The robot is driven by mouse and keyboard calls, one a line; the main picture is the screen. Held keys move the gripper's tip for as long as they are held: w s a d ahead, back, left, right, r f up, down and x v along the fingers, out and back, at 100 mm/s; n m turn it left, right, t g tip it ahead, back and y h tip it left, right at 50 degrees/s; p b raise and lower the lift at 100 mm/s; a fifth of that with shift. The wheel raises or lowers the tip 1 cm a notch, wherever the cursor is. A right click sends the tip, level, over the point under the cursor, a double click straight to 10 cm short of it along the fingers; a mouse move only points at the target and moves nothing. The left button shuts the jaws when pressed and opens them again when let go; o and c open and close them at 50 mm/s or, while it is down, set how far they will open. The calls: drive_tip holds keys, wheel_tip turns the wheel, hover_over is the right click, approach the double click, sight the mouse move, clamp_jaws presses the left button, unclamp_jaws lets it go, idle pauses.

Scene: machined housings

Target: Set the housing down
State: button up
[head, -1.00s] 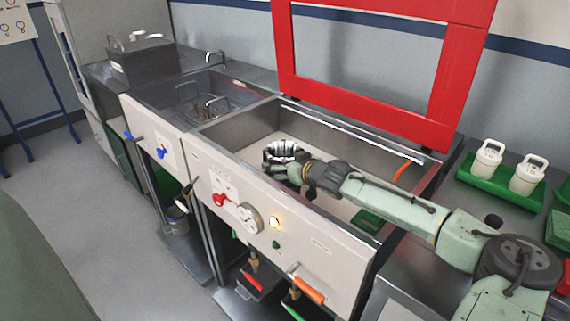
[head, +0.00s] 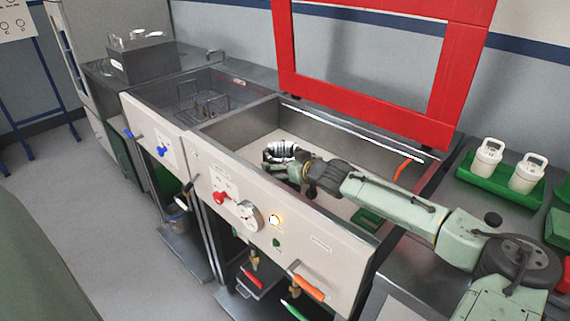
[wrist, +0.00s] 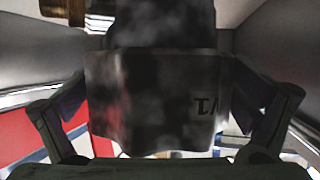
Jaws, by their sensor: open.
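The housing (wrist: 150,100) fills the middle of the wrist view as a dark, stained block with partly cut-off black lettering on its right side. My gripper's fingers stand on its left and right; my gripper (head: 272,162) is open around it. In the head view, my gripper is low inside the right-hand steel basin (head: 335,150). A shiny banded piece at the gripper, seemingly the housing, shows there (head: 283,149). Arm parts hide some of it, and I cannot see clearly whether its underside touches the basin floor.
A red frame (head: 283,60) stands behind the basin. A green piece (head: 368,217) and an orange handle (head: 402,168) are inside it, to the right. The left basin holds a wire basket (head: 205,104). A green tray (head: 478,182) with two white containers stands at right.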

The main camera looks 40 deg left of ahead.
drive_tip(key=b+v, duration=0.1)
drive_tip(key=v, duration=0.6)
drive_tip(key=shift+d+b, duration=0.2)
drive_tip(key=shift+b, duration=0.15)
drive_tip(key=shift+s, duration=0.1)
